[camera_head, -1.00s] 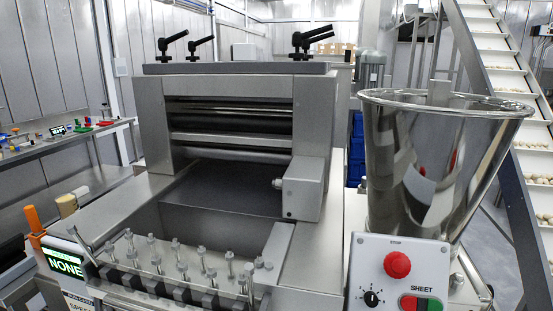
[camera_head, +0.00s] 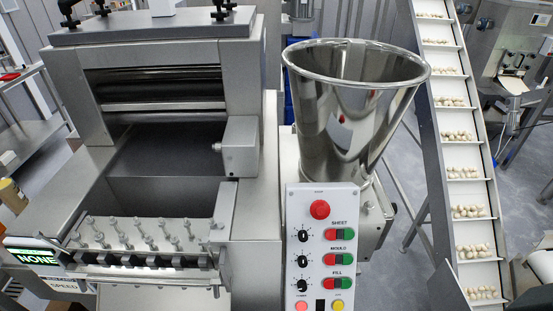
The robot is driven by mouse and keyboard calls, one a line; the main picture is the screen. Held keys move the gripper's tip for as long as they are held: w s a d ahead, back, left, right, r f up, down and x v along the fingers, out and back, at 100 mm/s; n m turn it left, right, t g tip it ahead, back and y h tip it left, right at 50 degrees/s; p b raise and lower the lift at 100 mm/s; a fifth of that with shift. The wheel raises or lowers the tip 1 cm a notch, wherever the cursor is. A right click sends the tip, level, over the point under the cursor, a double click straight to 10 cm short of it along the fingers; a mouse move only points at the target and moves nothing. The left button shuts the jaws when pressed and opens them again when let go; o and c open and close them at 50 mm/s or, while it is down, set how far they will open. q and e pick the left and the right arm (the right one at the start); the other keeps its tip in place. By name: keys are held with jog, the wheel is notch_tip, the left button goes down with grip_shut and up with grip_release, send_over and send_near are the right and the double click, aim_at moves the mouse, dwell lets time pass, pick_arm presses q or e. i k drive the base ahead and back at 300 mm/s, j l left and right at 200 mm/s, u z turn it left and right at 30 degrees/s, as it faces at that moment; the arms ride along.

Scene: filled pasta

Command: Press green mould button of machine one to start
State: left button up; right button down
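The control panel (camera_head: 320,209) of the pasta machine (camera_head: 165,100) faces me in the lower middle of the head view. Its MOULD row has a red button beside a green mould button (camera_head: 348,246). A SHEET row with a green button (camera_head: 348,234) lies above it, and a FILL row with a green button (camera_head: 348,283) lies below. A red stop button (camera_head: 320,209) sits at the top, with black knobs down the left side. Neither gripper is in view, and nothing covers the buttons.
A steel hopper (camera_head: 340,130) stands behind the panel. An inclined conveyor (camera_head: 459,165) carrying pale pieces rises on the right. A display reading NONE (camera_head: 33,256) is at the lower left. The space before the panel looks clear.

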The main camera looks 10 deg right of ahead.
aim_at(347, 259)
jog(key=z, duration=1)
jog(key=i+l, duration=0.1)
jog(key=i+u, duration=0.05)
jog(key=i, duration=0.05)
